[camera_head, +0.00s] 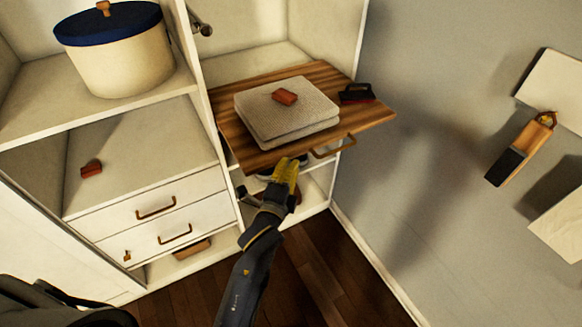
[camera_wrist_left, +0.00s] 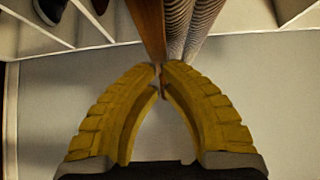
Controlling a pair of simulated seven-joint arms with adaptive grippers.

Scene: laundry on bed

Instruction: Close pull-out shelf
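The pull-out shelf (camera_head: 262,155) is a striped wooden board that sticks out of the white cabinet, with a bronze handle (camera_head: 334,147) on its front edge. In the left wrist view the board (camera_wrist_left: 147,28) shows edge-on above the fingertips. My left gripper (camera_head: 287,170), with yellow fingers, is at the shelf's front edge, left of the handle. Its fingertips (camera_wrist_left: 160,68) come together at the board's edge; a thin brown strip shows between them, and I cannot tell whether they touch or pinch it. My right gripper is not in view.
Folded grey towels (camera_head: 287,118), a red block (camera_head: 285,97) and a dark brush (camera_head: 357,93) lie on the shelf. A blue-lidded basket (camera_head: 118,62) stands on the left. Two drawers (camera_head: 150,215) are below it. A wall is on the right.

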